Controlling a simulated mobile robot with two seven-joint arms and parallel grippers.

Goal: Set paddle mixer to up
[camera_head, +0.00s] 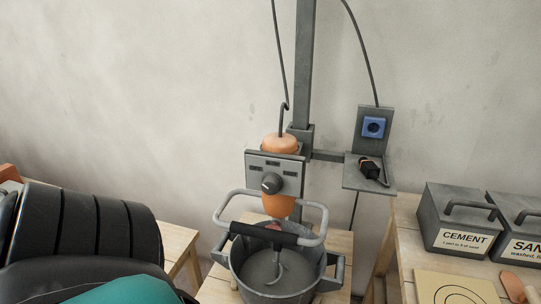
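The paddle mixer has an orange body (281,144) mounted on a grey upright post. A grey plate on its front carries a round dark knob (271,183) below small dark labels too small to read. I cannot tell which label the knob points to. A light grey looped handle (312,240) surrounds the lower body. The hooked paddle (276,264) hangs down within the grey bucket (292,296). A dark bar crosses above the bucket mouth. Neither of my grippers shows in the head view.
A blue socket (373,127) is on a grey bracket, with a black and orange plug (369,168) on its shelf. At right, a wooden table holds a cement box (455,217), a sand box (524,225) and a board (455,289) marked with circles.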

